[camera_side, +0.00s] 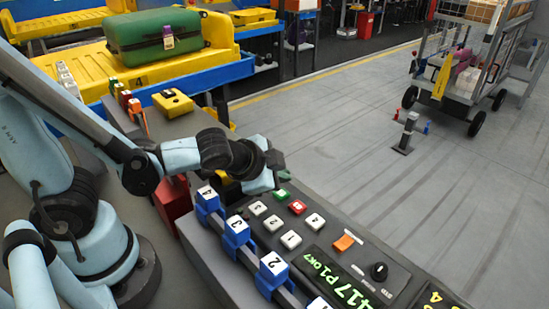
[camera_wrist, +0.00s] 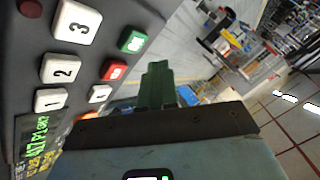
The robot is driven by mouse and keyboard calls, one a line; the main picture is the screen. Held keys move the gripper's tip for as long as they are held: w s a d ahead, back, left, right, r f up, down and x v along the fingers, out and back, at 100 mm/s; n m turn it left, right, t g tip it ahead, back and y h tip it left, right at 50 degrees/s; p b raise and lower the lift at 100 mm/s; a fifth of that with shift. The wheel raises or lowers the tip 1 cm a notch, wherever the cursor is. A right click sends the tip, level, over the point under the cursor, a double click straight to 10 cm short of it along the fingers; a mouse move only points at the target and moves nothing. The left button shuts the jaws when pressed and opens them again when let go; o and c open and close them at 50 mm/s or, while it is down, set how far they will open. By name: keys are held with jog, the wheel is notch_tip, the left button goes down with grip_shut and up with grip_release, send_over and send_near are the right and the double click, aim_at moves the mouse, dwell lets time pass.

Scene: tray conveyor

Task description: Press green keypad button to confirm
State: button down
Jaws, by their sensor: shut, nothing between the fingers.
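The keypad (camera_side: 335,222) is a dark panel with white number keys, a red button (camera_side: 298,207) and a green button (camera_side: 282,194). In the wrist view the green button (camera_wrist: 132,40) sits at the panel's edge, above the red button (camera_wrist: 115,71). My gripper (camera_side: 281,175) is near the far end of the keypad, close to the green button. In the wrist view my gripper (camera_wrist: 157,72) shows shut, empty green fingers beside the green button, and a gap seems to lie between them. I cannot tell the fingertips' exact height over the panel.
A lit green display (camera_side: 345,280), an orange switch (camera_side: 344,242) and a black knob (camera_side: 379,271) lie on the panel. Blue numbered blocks (camera_side: 237,232) line its near side. A green suitcase (camera_side: 155,40) lies in a yellow tray (camera_side: 75,68) behind.

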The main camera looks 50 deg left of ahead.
aim_at(278, 195)
jog(key=shift+f, duration=0.75)
jog(key=shift+f, duration=0.1)
dwell(1.6)
jog(key=shift+f, duration=0.35)
jog(key=shift+r, duration=0.15)
jog(key=shift+r, duration=0.3)
jog(key=shift+r, duration=0.1)
dwell(0.4)
jog(key=shift+r, duration=2.4)
